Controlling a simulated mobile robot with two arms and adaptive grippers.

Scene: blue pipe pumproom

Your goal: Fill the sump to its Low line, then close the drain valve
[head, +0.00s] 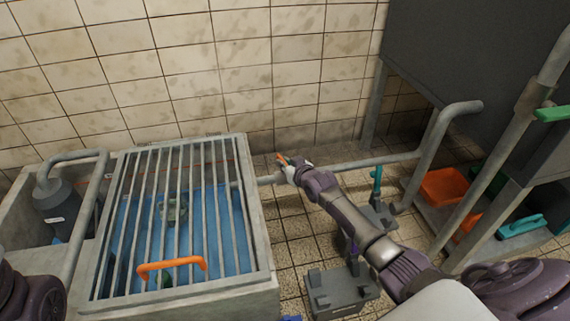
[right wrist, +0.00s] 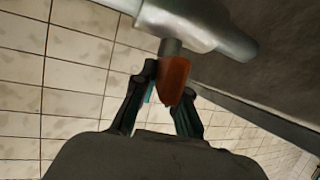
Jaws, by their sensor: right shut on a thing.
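The sump (head: 262,262) is a concrete box at lower left in the head view, covered by a grate of metal bars. Blue shows under the bars; I cannot make out a Low line or exact level. My right gripper (head: 284,160) reaches to the pipe right of the sump. In the right wrist view, its fingers (right wrist: 168,100) are shut on an orange valve handle (right wrist: 174,76), which sits on a short stem from a grey pipe (right wrist: 190,20). I take this for the drain valve. My left gripper is out of view.
An orange grab handle (head: 172,265) lies on the sump grate. A grey pump-like body (head: 62,205) stands at left. A grey block (head: 340,290) stands on the tiled floor. Orange bins (head: 445,187) and pipes are at right, beneath a dark tank (head: 470,60).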

